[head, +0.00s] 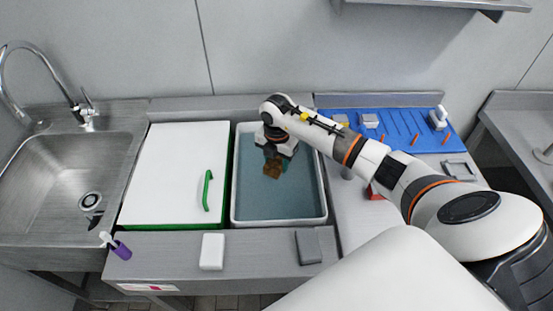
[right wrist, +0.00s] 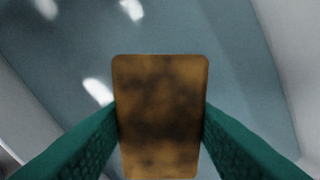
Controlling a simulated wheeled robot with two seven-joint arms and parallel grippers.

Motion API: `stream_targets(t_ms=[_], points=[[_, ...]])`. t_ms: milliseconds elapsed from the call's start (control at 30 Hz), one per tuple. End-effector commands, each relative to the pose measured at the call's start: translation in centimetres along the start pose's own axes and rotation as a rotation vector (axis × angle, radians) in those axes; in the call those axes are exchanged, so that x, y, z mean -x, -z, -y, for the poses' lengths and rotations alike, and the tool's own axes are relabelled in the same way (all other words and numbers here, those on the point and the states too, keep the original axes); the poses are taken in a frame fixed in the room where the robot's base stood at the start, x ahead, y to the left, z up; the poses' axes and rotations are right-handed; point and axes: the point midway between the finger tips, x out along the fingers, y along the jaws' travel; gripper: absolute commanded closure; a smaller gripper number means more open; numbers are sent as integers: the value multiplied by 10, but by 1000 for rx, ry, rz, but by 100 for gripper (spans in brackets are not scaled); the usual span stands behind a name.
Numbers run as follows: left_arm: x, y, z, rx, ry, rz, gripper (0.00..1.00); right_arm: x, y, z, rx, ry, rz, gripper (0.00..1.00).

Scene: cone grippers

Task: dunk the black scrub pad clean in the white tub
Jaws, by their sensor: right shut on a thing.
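The white tub (head: 325,215) stands in the counter's middle, filled with blue-grey water. My right gripper (head: 274,157) points down inside the tub's outline, toward its back. It is shut on a scrub pad (head: 272,169), which looks brown with dark blotches rather than plain black. In the right wrist view the pad (right wrist: 160,115) sits between the two green fingers (right wrist: 160,135), with water behind it. I cannot tell whether the pad's lower end touches the water. My left gripper is not in view.
Left of the tub is a white board (head: 175,170) with a green handle (head: 207,190); beyond it is a sink (head: 60,170). A white block (head: 212,251) and a dark grey block (head: 308,246) lie in front. A blue mat (head: 395,125) with tools is at back right.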

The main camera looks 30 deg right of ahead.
Motion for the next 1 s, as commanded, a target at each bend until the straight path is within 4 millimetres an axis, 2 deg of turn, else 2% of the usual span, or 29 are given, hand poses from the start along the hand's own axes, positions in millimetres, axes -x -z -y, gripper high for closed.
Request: stream_targets(t_ms=[33, 100, 500, 1000], points=[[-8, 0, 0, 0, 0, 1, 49, -10, 0, 0, 0, 0, 1, 77], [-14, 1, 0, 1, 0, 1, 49, -17, -1, 0, 0, 1, 1, 77], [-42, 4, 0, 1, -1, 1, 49, -52, 0, 0, 0, 1, 0, 77], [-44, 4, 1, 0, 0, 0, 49, -54, 0, 0, 0, 1, 0, 77]])
